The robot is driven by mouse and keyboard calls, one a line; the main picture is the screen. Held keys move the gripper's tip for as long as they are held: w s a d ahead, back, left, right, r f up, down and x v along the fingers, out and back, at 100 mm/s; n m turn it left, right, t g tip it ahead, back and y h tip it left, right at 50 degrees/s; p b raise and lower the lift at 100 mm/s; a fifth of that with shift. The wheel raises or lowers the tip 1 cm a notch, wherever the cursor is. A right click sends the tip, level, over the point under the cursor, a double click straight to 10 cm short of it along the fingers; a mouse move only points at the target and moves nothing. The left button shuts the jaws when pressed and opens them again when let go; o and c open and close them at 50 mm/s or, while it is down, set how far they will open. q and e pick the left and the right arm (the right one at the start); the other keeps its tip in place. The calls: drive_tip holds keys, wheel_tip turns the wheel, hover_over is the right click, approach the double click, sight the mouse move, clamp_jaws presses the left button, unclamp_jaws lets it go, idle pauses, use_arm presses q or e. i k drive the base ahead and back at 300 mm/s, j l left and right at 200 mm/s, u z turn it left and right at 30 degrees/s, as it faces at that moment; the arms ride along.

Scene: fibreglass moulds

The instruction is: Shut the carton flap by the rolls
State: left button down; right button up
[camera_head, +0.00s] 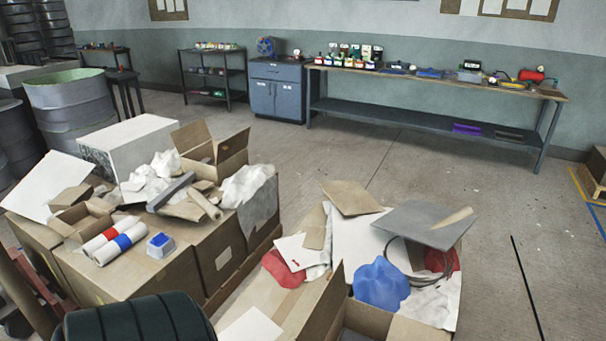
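Two white rolls lie on top of the large cartons at left, one with a red band (101,236) and one with a blue band (121,243). A small open carton (76,226) sits just behind the rolls, with its flaps standing up and outward. The large carton (130,278) under the rolls appears closed on top. I cannot tell which flap the task means. Neither of my grippers is in view.
A blue-and-grey small box (160,245) lies right of the rolls, with crumpled white sheets (152,180) and card scraps behind. Another open carton (215,152) stands farther back. A dark ribbed object (140,320) fills the bottom left. Floor between cartons and workbench (440,115) is clear.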

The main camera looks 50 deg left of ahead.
sight(317, 326)
drive_tip(key=k+j, duration=0.15)
drive_tip(key=j, duration=0.2)
drive_tip(key=k+j, duration=0.15)
drive_tip(key=j, duration=0.25)
drive_tip(key=k+j, duration=0.15)
drive_tip(key=j, duration=0.2)
drive_tip(key=k+j, duration=0.2)
drive_tip(key=j, duration=0.2)
drive_tip(key=k+j+z, duration=0.1)
drive_tip(key=j, duration=0.3)
drive_tip(key=k+j, duration=0.2)
drive_tip(key=j, duration=0.15)
drive_tip(key=k+j, duration=0.2)
drive_tip(key=j, duration=0.15)
